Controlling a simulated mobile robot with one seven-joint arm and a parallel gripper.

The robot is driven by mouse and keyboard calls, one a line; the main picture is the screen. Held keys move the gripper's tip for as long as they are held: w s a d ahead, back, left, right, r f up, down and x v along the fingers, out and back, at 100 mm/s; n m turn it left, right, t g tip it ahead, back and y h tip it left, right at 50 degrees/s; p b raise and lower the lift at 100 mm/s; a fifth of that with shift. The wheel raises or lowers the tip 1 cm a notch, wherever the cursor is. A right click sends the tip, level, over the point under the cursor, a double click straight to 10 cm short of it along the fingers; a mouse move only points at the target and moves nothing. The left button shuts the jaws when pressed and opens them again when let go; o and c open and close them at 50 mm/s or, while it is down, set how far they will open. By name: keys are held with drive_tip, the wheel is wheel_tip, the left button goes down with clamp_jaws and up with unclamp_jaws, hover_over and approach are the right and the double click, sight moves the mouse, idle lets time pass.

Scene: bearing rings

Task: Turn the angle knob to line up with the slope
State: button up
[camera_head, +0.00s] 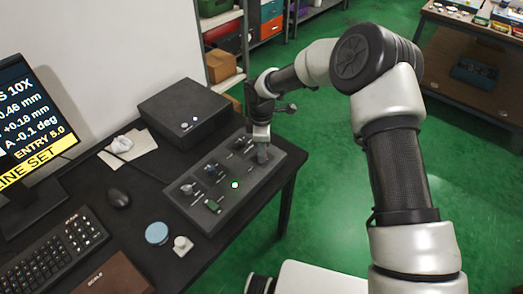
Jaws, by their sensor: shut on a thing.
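The dark control panel (218,204) lies on the black table and carries several small knobs and a lit green button (235,185). My gripper (262,150) points down at the panel's far right end. It is shut on a grey knob (263,157) there, mostly hidden by the fingers. The knob's label and pointer are too small to read. The monitor (38,115) at left shows "A -0.1 deg", "ENTRY 5.0" and a yellow bar with "LINE SET". Its left part is cut off, and no slope picture is visible.
A black box (185,112) stands behind the panel. A mouse (118,198), keyboard (60,250), blue disc (157,233) and small white item (182,245) lie left of it. Shelves (225,85) stand behind.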

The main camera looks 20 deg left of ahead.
drive_tip(key=shift+m, duration=0.3)
drive_tip(key=m+b, duration=0.2)
drive_tip(key=m, duration=0.1)
drive_tip(key=shift+a+f, duration=0.1)
drive_tip(key=m+b, duration=0.1)
drive_tip(key=m, duration=0.4)
drive_tip(key=shift+w+m, duration=0.1)
drive_tip(key=shift+m, duration=0.3)
drive_tip(key=shift+b, duration=0.3)
drive_tip(key=o, duration=1)
drive_tip(key=shift+o, duration=0.2)
drive_tip(key=shift+r, duration=0.2)
wheel_tip(320, 180, up, 17)
drive_tip(key=p, duration=0.2)
drive_tip(key=shift+s+a, duration=0.2)
drive_tip(key=shift+s, duration=0.15)
drive_tip(key=shift+d+r, duration=0.1)
drive_tip(key=shift+r, duration=0.1)
